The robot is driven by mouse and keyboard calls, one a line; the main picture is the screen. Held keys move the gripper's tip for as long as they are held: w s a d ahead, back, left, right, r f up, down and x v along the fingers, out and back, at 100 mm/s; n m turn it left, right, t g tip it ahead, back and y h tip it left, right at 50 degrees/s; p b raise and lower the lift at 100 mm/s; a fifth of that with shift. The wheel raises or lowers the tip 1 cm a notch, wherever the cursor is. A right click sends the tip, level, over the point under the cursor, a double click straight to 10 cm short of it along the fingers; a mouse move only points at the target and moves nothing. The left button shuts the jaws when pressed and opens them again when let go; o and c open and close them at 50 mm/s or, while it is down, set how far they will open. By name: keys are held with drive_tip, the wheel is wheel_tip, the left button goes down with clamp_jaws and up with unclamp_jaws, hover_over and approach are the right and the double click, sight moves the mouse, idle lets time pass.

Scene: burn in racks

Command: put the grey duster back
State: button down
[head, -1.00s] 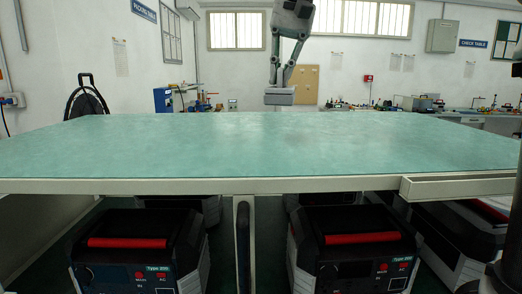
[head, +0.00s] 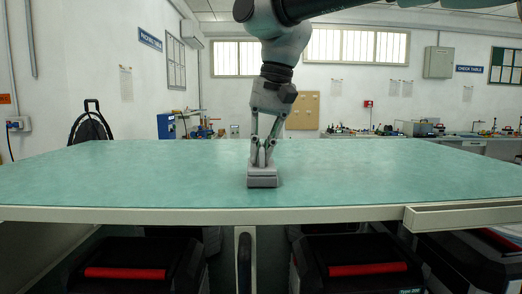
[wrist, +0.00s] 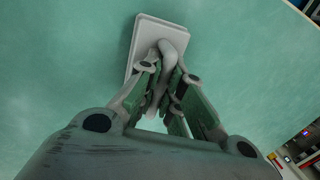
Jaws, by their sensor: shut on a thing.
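The grey duster (head: 262,181) is a small flat block with a raised handle. In the head view it is at the green table top (head: 380,170), near the middle and toward the front edge. My gripper (head: 263,160) points down, shut on the duster's handle. In the wrist view the duster (wrist: 142,38) lies beyond my fingers (wrist: 168,85), with its curved handle between them. The duster looks to be on or very close to the table top; I cannot tell if it touches.
The table top is otherwise clear. A drawer-like ledge (head: 465,216) projects at the front right. A blue box and small tools (head: 205,130) are beyond the table's far edge.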

sight(272, 163)
drive_tip(key=c, duration=1.6)
unclamp_jaws()
drive_tip(key=shift+f, duration=0.1)
drive_tip(key=shift+o, duration=0.2)
wheel_tip(272, 163, up, 12)
drive_tip(key=d, duration=0.2)
drive_tip(key=shift+d, duration=0.15)
